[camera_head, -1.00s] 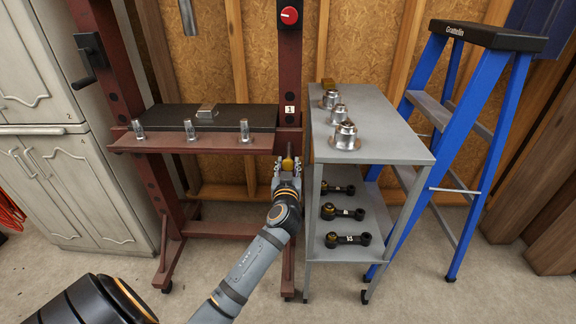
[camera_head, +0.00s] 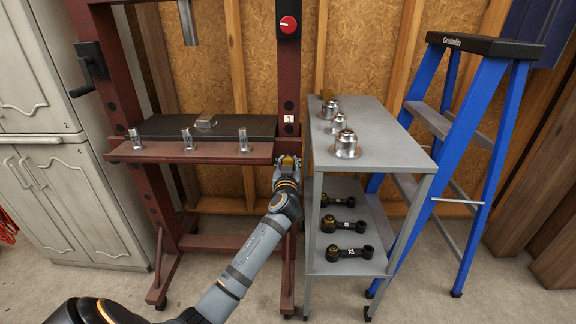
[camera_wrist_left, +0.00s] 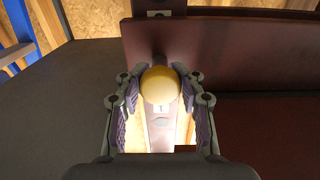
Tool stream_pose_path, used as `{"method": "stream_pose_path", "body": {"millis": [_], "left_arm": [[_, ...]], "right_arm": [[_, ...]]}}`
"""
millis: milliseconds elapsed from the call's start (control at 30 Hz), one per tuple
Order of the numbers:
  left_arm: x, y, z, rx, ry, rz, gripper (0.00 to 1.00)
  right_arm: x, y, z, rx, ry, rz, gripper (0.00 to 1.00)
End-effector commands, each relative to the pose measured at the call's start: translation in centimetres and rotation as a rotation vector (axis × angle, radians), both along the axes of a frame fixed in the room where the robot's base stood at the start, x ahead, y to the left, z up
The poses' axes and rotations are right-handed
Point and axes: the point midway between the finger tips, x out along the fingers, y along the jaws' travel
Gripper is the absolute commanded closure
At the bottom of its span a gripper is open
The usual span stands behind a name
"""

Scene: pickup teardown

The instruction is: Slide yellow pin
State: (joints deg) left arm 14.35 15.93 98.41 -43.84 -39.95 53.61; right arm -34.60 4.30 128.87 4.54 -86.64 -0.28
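The yellow pin (camera_wrist_left: 160,86) shows its round end in the left wrist view, between the fingers of my left gripper (camera_wrist_left: 158,98). In the head view, the pin (camera_head: 287,161) is a small yellow spot at the press's right red post, below the number 1 label. My left gripper (camera_head: 287,168) is at the pin there. Its two fingers stand on either side of the pin, with narrow gaps showing, so it looks open around it. The fingers hide the pin's sides, and its shaft is not visible. My right gripper is not in view.
The press bed (camera_head: 160,127) and its red front beam (camera_head: 205,155), with several clear cylinders, lie left of the gripper. A grey shelf cart (camera_head: 390,157) stands close on the right, carrying metal parts and black links. A blue ladder (camera_head: 480,150) stands further right.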

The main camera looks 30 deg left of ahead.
Motion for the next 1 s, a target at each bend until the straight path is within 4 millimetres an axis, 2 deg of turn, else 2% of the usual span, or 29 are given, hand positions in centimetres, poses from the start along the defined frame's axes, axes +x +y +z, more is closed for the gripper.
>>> {"method": "stream_pose_path", "body": {"millis": [33, 167, 533, 667, 900, 1000], "left_arm": [[0.0, 0.0, 0.0, 0.001, -0.001, 0.000, 0.57], [0.0, 0.0, 0.0, 0.000, 0.000, 0.000, 0.40], [-0.6, -0.4, -0.1, -0.001, 0.001, -0.001, 0.40], [-2.7, -1.7, -0.2, -0.002, 0.001, -0.001, 0.40], [-7.7, -4.7, -0.2, -0.005, 0.002, -0.001, 0.40], [-9.0, -5.6, -0.2, -0.004, 0.001, -0.001, 0.40]], "right_arm": [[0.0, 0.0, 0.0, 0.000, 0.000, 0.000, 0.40], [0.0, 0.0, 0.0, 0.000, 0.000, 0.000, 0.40], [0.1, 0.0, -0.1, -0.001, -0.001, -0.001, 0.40], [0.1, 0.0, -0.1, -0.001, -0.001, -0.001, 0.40], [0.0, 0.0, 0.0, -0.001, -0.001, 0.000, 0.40], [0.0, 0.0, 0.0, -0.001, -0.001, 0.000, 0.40]]}}
